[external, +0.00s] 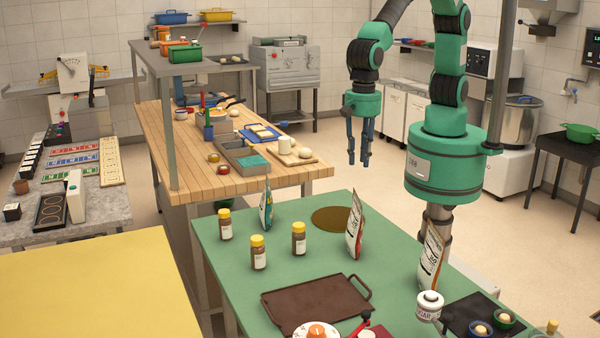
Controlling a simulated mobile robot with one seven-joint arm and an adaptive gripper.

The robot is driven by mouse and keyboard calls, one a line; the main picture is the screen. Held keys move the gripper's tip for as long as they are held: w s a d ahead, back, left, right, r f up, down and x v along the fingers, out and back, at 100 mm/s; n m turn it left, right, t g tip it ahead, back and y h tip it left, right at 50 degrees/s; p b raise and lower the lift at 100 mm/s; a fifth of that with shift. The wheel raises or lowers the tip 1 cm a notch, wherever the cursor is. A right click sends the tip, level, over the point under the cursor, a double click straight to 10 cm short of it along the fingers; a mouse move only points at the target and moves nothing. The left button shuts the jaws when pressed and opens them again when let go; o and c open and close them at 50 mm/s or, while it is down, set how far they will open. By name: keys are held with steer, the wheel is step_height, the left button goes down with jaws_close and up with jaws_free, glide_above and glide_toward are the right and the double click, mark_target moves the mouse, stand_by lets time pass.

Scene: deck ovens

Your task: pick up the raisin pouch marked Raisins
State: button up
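Three upright pouches stand on the green table (205,262). A teal-edged pouch (265,208) is at the back left, a white pouch with a red-brown edge (354,230) is near the middle, and a white and orange pouch (431,258) is at the right, in front of my column. They are seen nearly edge-on and their print is too small to read, so I cannot tell which is marked Raisins.
Jars with yellow lids (258,254) stand left of the middle pouch. A brown round mat (330,218) lies behind it and a brown tray (308,303) in front. A white lidded jar (430,308) and a black tray (462,322) with small bowls are at the front right.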

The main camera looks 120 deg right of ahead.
glide_toward(355, 224)
steer(key=shift+s+d+r, duration=0.5)
steer(key=shift+s+d, duration=0.2)
steer(key=shift+d, duration=0.15)
steer(key=shift+s+d+r, duration=0.45)
steer(key=shift+s+d, duration=0.2)
steer(key=shift+d, duration=0.2)
steer(key=shift+f+b, duration=0.3)
steer(key=shift+f, duration=2.3)
jaws_close()
